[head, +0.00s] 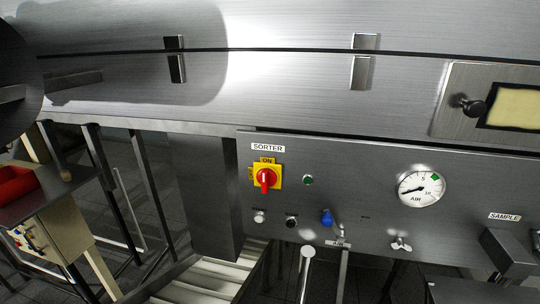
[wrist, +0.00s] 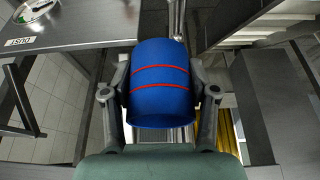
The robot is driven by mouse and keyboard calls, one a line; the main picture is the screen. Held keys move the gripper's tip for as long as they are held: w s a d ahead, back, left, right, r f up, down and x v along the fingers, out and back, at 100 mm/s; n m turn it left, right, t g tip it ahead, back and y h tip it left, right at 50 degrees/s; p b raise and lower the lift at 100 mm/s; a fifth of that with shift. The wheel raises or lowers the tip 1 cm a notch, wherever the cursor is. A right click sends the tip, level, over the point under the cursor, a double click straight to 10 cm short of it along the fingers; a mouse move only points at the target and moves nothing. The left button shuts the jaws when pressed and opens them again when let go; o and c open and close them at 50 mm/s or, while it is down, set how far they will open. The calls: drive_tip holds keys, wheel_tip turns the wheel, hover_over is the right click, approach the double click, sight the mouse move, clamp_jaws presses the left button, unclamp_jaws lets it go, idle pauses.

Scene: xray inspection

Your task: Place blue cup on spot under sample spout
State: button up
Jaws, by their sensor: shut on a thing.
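The blue cup (wrist: 158,88) with two red stripes is in the middle of the wrist view. My gripper (wrist: 160,76) is shut on it, with one finger on each side. The cup's inside is hidden in this view. In the head view, the SAMPLE label (head: 504,217) is at the right of the panel. A dark box-shaped spout (head: 508,254) juts out below it. A dark flat surface (head: 470,293) shows under the spout at the bottom edge, and any marked spot there is cut off or hidden. My gripper and the cup do not show in the head view.
The grey panel (head: 350,215) carries a red and yellow sorter switch (head: 266,177), a gauge (head: 422,189) and small knobs. In the wrist view, a metal shelf labelled DUST (wrist: 80,28) is at upper left, holding a small dish (wrist: 36,8). A dark metal box (wrist: 246,100) stands right of the cup.

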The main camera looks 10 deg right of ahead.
drive_tip(key=s+a+f+n, duration=0.2)
drive_tip(key=a, duration=0.4)
drive_tip(key=s+a+f+n+y, duration=0.1)
drive_tip(key=s+a+f+n, duration=0.1)
drive_tip(key=a, duration=0.5)
drive_tip(key=shift+a+f+t+y, duration=0.3)
drive_tip(key=shift+f, duration=0.15)
drive_tip(key=shift+w, duration=0.1)
